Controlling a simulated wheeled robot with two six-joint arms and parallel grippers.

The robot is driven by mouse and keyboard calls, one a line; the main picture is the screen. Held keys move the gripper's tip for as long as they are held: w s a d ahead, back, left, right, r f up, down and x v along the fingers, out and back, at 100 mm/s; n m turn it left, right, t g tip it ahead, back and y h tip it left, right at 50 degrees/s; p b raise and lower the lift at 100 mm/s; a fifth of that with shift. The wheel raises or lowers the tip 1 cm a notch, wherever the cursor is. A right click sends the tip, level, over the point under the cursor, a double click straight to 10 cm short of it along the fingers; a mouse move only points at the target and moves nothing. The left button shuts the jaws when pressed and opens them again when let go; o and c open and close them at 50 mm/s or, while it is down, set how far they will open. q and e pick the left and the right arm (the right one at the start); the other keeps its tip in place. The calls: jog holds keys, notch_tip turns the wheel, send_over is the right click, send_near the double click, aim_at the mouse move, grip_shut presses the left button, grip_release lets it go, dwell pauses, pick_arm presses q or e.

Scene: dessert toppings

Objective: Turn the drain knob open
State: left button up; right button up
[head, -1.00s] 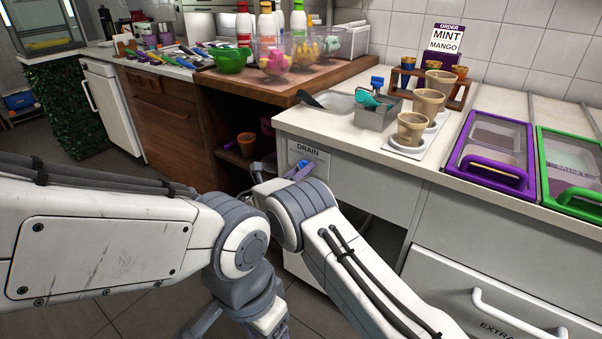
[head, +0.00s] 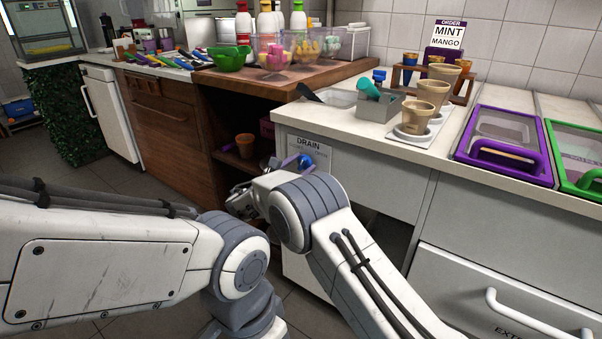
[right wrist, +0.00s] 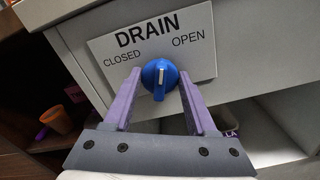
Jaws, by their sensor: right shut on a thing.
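The blue drain knob (right wrist: 158,72) sits on a white label plate (right wrist: 110,52) reading DRAIN, with CLOSED at left and OPEN at right. The knob's pale pointer mark faces down in the right wrist view. My right gripper (right wrist: 160,84) has one purple finger on each side of the knob and is shut on it. In the head view the knob (head: 308,161) shows beside a purple finger, on the front of the white counter (head: 375,182). The other finger is mostly hidden there. My left arm shows at the lower left, but its gripper is out of view.
A brown cup (head: 245,146) stands on the open shelf left of the knob. Above, the counter holds brown cups (head: 417,118), a grey box with a teal scoop (head: 378,110), and purple (head: 502,148) and green lidded bins. An open gap lies below the drain panel.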

jog(key=shift+s+a+f+m+b, duration=0.1)
jog(key=shift+f+m+b, duration=0.05)
jog(key=shift+m+b, duration=0.45)
jog(key=shift+a+f+m+b, duration=0.1)
jog(key=shift+f+m+b, duration=0.05)
jog(key=shift+m+b, duration=0.4)
jog(key=shift+r+m+b, duration=0.15)
jog(key=shift+m+b, duration=0.75)
jog(key=shift+m, duration=0.25)
jog(key=o, duration=1.3)
jog(key=shift+r, duration=0.1)
jog(key=shift+d, duration=0.1)
